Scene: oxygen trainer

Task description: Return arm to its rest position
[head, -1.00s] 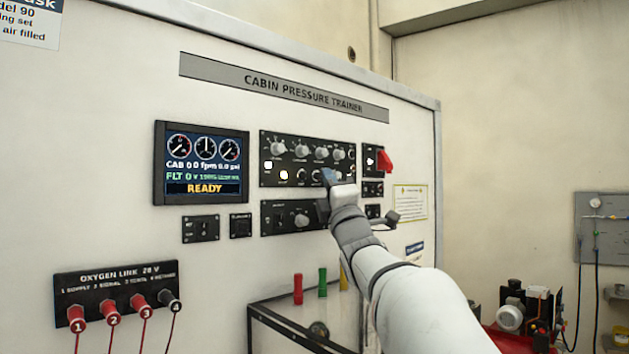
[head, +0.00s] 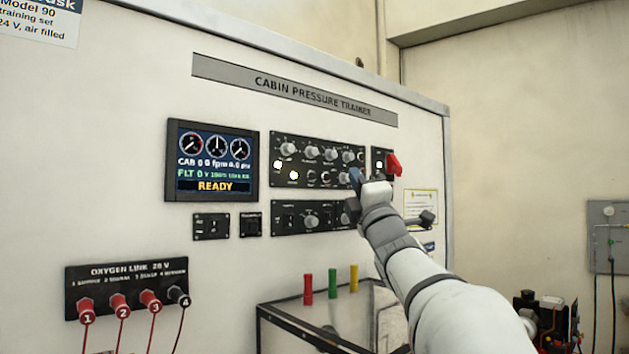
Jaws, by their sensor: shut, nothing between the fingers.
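My gripper (head: 355,178) is in front of the right part of the cabin pressure trainer panel (head: 320,230). It is shut and empty. It overlaps the right end of the knob panel (head: 316,160) and the lower switch panel (head: 300,216); I cannot tell whether it touches them. My arm reaches in from the lower right and hides part of the panel's right side. The display (head: 213,160) at left reads READY.
Below, the oxygen link plate (head: 128,283) holds several numbered plugs with hanging leads. Red, green and yellow upright pieces (head: 331,283) stand above a dark-framed box (head: 290,345). Dark equipment (head: 548,320) stands at the lower right. A grey wall board (head: 607,236) is at far right.

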